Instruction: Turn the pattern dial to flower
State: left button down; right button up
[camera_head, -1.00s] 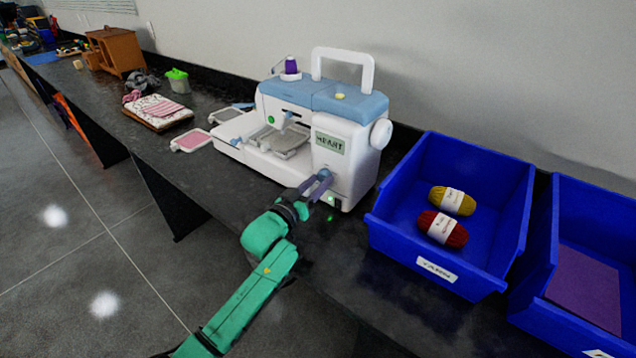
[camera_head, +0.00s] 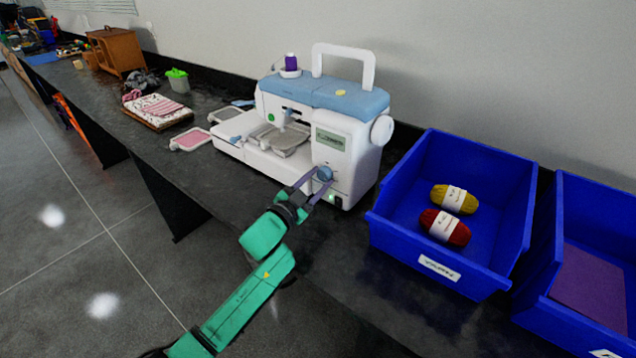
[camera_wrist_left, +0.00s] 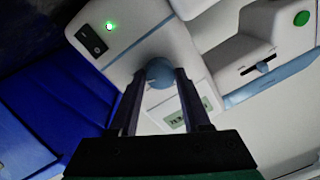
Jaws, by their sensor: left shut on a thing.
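The white and blue sewing machine (camera_head: 290,172) stands on the dark counter. Its round blue pattern dial (camera_head: 325,173) is on the front right, below the small display (camera_head: 330,139). The display's text is too small to read now. My left gripper (camera_head: 316,181) reaches the dial from the front, its fingers shut on it. In the left wrist view the dial (camera_wrist_left: 159,72) sits between the fingertips, with the display (camera_wrist_left: 175,119) partly behind a finger. My right gripper is in no view.
A blue bin (camera_head: 388,222) with yellow yarn (camera_head: 443,197) and red yarn (camera_head: 436,224) stands close to the machine's right. A second blue bin (camera_head: 556,215) is further right. A pink-centred hoop (camera_head: 189,139) and folded cloth (camera_head: 155,108) lie to the left.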

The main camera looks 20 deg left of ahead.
pick_arm(q)
jog(key=shift+m+b, duration=0.3)
jog(key=shift+m, duration=1)
jog(key=shift+c, duration=1.8)
grip_release()
jog(key=b+v, duration=0.1)
jog(key=v, duration=1.3)
jog(key=shift+s+a, duration=0.25)
